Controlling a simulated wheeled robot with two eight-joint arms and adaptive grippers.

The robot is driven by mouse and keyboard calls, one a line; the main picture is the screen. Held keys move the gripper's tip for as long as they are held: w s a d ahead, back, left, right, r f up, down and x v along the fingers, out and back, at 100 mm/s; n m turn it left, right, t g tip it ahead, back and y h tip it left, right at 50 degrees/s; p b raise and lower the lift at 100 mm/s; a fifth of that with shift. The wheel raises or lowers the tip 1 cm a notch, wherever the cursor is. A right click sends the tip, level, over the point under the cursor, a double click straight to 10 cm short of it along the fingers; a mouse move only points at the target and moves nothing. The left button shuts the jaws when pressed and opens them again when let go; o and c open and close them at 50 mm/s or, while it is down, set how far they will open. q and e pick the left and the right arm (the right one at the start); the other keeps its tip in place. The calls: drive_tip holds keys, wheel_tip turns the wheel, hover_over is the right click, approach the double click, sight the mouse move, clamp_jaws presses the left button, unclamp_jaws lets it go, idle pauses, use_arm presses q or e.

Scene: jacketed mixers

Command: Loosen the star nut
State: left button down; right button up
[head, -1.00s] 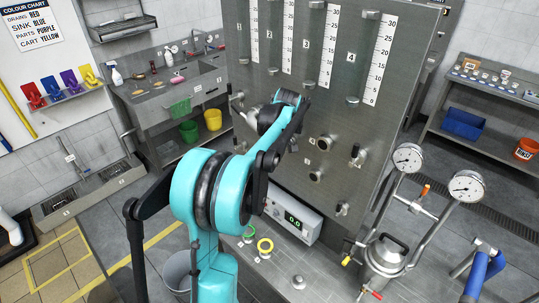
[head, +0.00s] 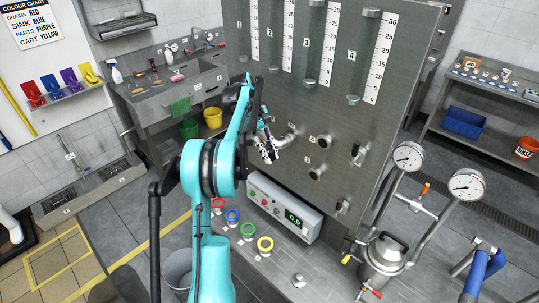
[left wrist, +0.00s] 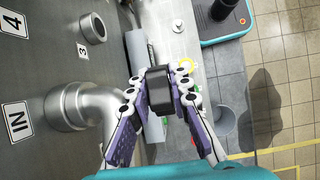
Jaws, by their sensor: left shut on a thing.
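My left gripper (head: 268,152) is in front of the grey panel, close to a bent metal pipe (head: 287,138). In the left wrist view the fingers (left wrist: 159,90) are shut on a dark blocky piece (left wrist: 158,86). It may be the star nut, but its star shape does not show. The metal elbow (left wrist: 75,105), beside an IN label, is left of the fingers there. I cannot tell whether the held piece touches the elbow. My right gripper is not in view.
A control box (head: 284,207) with a green display sits below the panel, with several coloured rings (head: 265,243) in front of it. Metal port stubs (head: 323,142) stick out of the panel. A steel vessel (head: 385,262) with gauges stands at the right.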

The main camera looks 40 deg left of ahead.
use_arm(q)
drive_tip(key=shift+f+h, duration=0.1)
drive_tip(key=shift+h, duration=0.2)
drive_tip(key=c, duration=1.4)
unclamp_jaws()
drive_tip(key=v, duration=1.2)
drive_tip(key=shift+d, duration=0.1)
drive_tip(key=shift+w, duration=0.1)
